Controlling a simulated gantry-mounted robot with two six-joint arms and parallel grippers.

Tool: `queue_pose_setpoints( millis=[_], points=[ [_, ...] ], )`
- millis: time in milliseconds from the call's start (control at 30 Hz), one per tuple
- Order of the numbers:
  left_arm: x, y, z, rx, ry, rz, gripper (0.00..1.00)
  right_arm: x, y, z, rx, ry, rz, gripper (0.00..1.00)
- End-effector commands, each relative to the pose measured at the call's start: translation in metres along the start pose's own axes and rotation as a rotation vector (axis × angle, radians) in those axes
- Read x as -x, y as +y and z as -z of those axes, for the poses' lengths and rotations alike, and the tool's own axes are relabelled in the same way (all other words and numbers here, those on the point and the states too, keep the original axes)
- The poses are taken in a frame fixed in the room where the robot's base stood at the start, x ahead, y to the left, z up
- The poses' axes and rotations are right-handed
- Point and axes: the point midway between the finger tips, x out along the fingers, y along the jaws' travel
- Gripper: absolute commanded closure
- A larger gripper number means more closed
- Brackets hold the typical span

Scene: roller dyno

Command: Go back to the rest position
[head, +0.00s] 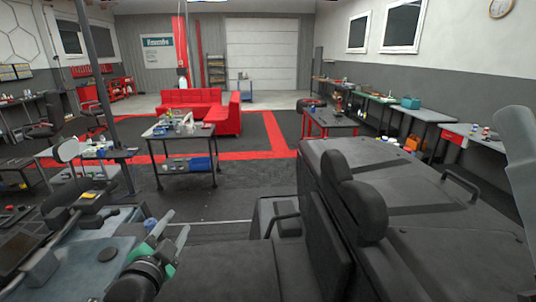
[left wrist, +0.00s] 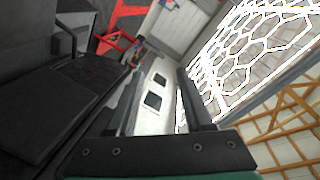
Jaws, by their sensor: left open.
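My left gripper (head: 173,228) is at the lower left of the head view, with its two grey fingers pointing up and away from me. Its green and dark wrist parts show below the fingers. It is open and empty. In the left wrist view the two dark fingers of the left gripper (left wrist: 160,100) stand apart with nothing between them. My right gripper is not seen in either view.
A large black vehicle body or seat unit (head: 420,200) fills the lower right. A cluttered bench (head: 120,215) lies beside my left gripper. A wheeled table (head: 180,142), a red sofa (head: 200,97) and a red-framed table (head: 335,122) stand farther off. Dark floor is open between.

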Motion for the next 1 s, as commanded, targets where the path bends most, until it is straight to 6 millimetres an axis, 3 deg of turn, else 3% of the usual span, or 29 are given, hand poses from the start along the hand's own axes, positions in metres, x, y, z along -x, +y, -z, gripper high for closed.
queue_pose_setpoints(
  millis=[33, 100, 200, 333, 500, 533, 567, 600, 800, 1000],
  points=[
    [0.016, -0.026, 0.034, 0.044, 0.076, 0.067, 0.48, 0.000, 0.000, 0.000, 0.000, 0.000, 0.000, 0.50],
    [0.046, -0.061, 0.076, 0.121, 0.187, 0.157, 0.48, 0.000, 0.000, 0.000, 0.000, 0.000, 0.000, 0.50],
    [0.099, -0.107, 0.127, 0.243, 0.353, 0.270, 0.48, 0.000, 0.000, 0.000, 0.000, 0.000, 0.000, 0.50],
    [0.176, -0.154, 0.169, 0.409, 0.567, 0.380, 0.48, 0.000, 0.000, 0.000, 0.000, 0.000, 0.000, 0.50],
    [0.281, -0.194, 0.191, 0.679, 0.866, 0.445, 0.48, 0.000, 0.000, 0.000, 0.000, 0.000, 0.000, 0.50],
    [0.290, -0.196, 0.192, 0.757, 0.909, 0.420, 0.48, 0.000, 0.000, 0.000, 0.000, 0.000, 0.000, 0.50],
    [0.285, -0.195, 0.192, 0.835, 0.924, 0.379, 0.48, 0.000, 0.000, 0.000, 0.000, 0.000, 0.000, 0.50],
    [0.287, -0.212, 0.205, 0.886, 0.936, 0.354, 0.48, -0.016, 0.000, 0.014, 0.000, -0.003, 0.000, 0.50],
    [0.297, -0.280, 0.257, 0.875, 0.929, 0.359, 0.48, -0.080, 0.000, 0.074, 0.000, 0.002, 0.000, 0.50],
    [0.303, -0.316, 0.284, 0.874, 0.927, 0.359, 0.48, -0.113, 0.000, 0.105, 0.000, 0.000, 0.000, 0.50]
  ],
)
